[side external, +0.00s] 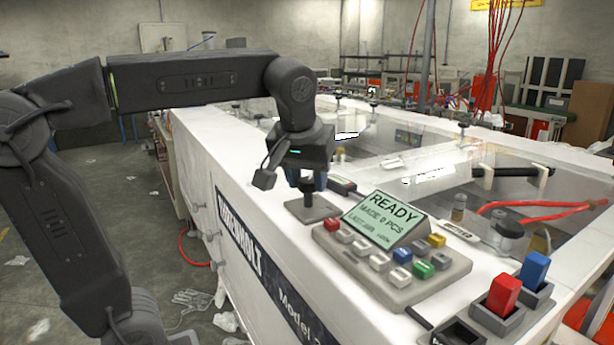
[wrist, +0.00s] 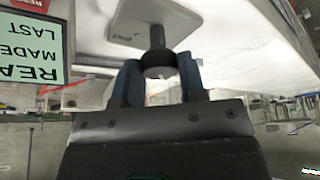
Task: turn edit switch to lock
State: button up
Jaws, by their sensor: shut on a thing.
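The edit switch is a dark knob on a short post (wrist: 156,36), rising from a grey plate (side external: 308,208) on the white machine top. The plate also shows in the wrist view (wrist: 122,22), with small lettering too small to read. My gripper (side external: 307,182) is above the plate, its blue fingers on either side of the knob. In the wrist view my gripper (wrist: 158,72) is shut on the knob. The side of the knob between the fingers is partly hidden, and I cannot tell which position the switch points to.
A control panel (side external: 390,285) with coloured buttons and a display (side external: 383,218) reading READY stands just right of the plate. Red (side external: 503,294) and blue (side external: 534,270) blocks sit in grey holders farther right. Clear covers lie behind.

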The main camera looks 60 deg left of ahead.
jog(key=shift+n, duration=0.5)
jog(key=o, duration=0.9)
jog(key=v, duration=1.3)
jog(key=shift+d+r, duration=0.25)
jog(key=shift+r, duration=0.15)
jog(key=shift+f, duration=0.15)
jog(key=s+d+f+m+t+h, duration=0.1)
jog(key=s+f+m, duration=0.2)
jog(key=f, duration=0.8)
jog(key=s+f+m+t+h, duration=0.1)
jog(key=s+f+m, duration=0.3)
jog(key=f, duration=0.8)
jog(key=shift+d+m+h, duration=0.4)
jog(key=shift+m+h, duration=0.1)
jog(key=shift+m, duration=0.6)
